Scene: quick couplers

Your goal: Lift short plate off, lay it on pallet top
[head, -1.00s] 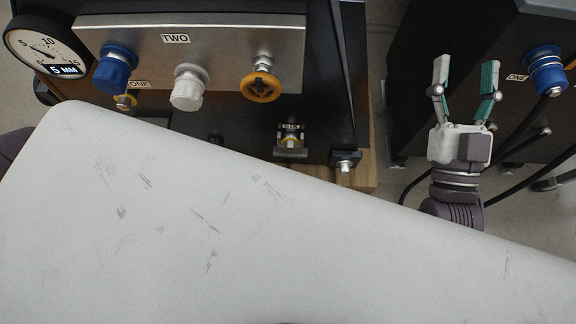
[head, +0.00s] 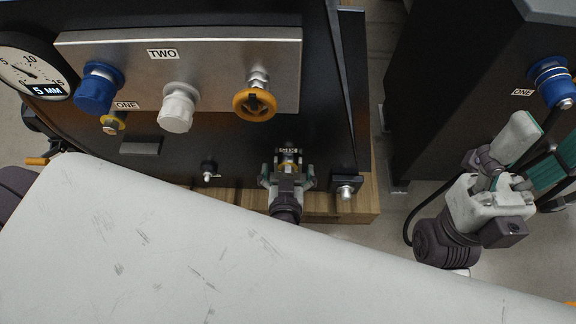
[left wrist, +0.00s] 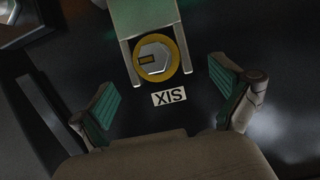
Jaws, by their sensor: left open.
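The coupling labelled SIX (head: 288,149) is low on the front of the dark machine; in the left wrist view it has a yellow ring (left wrist: 172,72) around a hex bolt. A pale green-grey forked plate (left wrist: 150,17) straddles this bolt; I cannot tell if it is the short plate. My left gripper (head: 287,174) is open at the SIX coupling, its fingers apart on both sides of the label, holding nothing. My right gripper (head: 534,150) is open and empty by the right machine. The wooden pallet (head: 356,206) shows under the machine's right edge.
A grey panel labelled TWO (head: 205,50) carries blue, white and orange knobs. A round gauge (head: 28,72) reads 5 MM. A bolted foot (head: 346,188) stands beside my left gripper. A scratched pale surface (head: 150,240) fills the foreground. Black hoses hang at the right machine.

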